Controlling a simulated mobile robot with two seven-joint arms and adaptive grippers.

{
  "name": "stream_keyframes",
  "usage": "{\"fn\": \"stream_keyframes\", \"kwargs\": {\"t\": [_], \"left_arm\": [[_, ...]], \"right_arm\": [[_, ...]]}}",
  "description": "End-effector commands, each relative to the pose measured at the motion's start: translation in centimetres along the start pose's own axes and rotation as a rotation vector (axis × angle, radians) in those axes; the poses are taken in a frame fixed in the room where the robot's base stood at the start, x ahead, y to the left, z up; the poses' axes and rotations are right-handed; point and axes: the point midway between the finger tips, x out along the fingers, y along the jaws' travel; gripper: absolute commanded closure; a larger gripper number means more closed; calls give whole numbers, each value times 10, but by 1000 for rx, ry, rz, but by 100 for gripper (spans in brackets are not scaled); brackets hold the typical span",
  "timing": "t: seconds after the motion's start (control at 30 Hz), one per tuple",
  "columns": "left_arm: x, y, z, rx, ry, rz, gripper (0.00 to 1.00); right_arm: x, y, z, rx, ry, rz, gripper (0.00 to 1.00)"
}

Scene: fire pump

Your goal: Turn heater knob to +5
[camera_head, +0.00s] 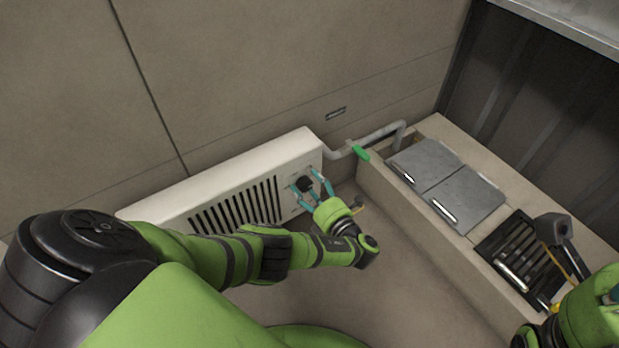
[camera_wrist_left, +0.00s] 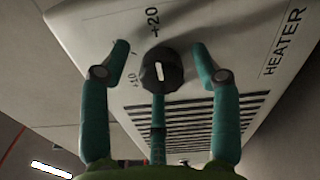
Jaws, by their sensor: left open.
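The heater (camera_head: 230,190) is a white box with dark vent slots, mounted low along the wall. Its black round knob (camera_head: 305,184) is at the right end of the front face. In the left wrist view the knob (camera_wrist_left: 162,71) shows a white pointer line, with "+20" and "+10" printed around it and "HEATER" at the right. My left gripper (camera_head: 310,182) is open, its teal fingers spread around the knob. In the left wrist view the fingers (camera_wrist_left: 160,75) stand apart from the knob on both sides. My right gripper is not clearly visible; only part of the right arm shows.
A pipe (camera_head: 370,138) with a green handle (camera_head: 361,153) runs from the heater's right end. A beige bench (camera_head: 400,215) with grey lids (camera_head: 465,198) and a black grate (camera_head: 520,258) stands at the right.

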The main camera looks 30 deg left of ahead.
Motion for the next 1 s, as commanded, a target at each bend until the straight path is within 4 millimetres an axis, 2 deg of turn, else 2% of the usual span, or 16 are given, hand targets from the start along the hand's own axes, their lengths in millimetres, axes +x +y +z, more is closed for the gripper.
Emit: {"fn": "stream_keyframes", "kwargs": {"t": [0.03,0.07,0.1,0.17,0.2,0.67,1.0], "left_arm": [[0,0,0,0,0,0,37],[0,0,0,0,0,0,49],[0,0,0,0,0,0,65],[0,0,0,0,0,-1,89],[0,0,0,-1,-1,-1,93],[-1,1,4,-65,-8,-3,93],[-1,3,5,-317,-8,-3,93]], "right_arm": [[0,0,0,0,0,0,60],[0,0,0,0,0,0,60],[0,0,0,0,0,0,60],[0,0,0,0,0,0,60],[0,0,0,0,0,0,60],[2,0,0,0,1,1,60],[-1,1,-1,3,-21,13,60]]}}
